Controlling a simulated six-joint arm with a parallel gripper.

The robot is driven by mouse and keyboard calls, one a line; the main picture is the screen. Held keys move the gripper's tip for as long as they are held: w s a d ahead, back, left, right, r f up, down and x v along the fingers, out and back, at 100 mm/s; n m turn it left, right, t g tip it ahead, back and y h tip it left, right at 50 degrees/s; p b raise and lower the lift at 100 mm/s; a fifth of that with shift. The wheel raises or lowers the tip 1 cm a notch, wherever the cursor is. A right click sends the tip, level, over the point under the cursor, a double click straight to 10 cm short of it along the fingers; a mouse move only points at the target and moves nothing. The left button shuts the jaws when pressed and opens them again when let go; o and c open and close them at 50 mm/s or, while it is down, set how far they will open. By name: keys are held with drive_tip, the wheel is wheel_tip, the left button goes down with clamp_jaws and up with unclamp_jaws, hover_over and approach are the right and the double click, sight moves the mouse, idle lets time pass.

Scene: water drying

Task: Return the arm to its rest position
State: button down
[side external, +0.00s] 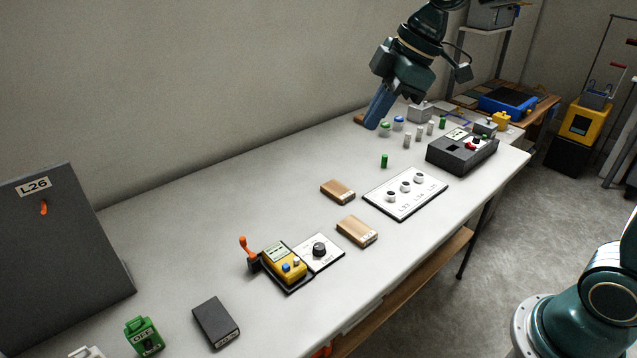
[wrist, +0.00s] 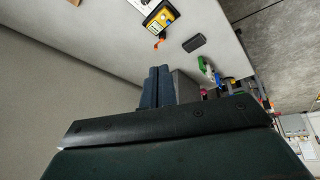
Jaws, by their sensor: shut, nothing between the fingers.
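My gripper (side external: 372,122) shows in the side external view near the table's far end, by the back wall. Its two blue fingers hang down, tilted, and are shut with nothing between them. Their tips overlap the picture of a small brown block (side external: 359,118); I cannot tell how high above the table they are. In the wrist view the gripper (wrist: 158,70) shows two blue fingers side by side. My arm comes in from the top of the side external view.
The grey-white table (side external: 215,190) holds small bottles, a dark device (side external: 461,150), a white panel (side external: 405,194), two wooden blocks, a yellow meter (side external: 283,264), a black box (side external: 216,322) and a green OFF-labelled object (side external: 144,336). A dark L26 board (side external: 65,250) stands at left. The table's rear middle is clear.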

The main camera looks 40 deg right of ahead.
drive_tip(key=s+d+f+m+h, duration=0.1)
drive_tip(key=s+d+m, duration=0.1)
drive_tip(key=s, duration=0.5)
drive_tip(key=s+d+f+m+t+h, duration=0.1)
drive_tip(key=s+d+m, duration=0.1)
drive_tip(key=s+m, duration=0.3)
drive_tip(key=s+d+m+h, duration=0.1)
drive_tip(key=s+m, duration=0.3)
drive_tip(key=s, duration=0.5)
drive_tip(key=shift+s+d+f+t, duration=0.15)
drive_tip(key=shift+d+f+t, duration=0.25)
drive_tip(key=shift+d, duration=0.05)
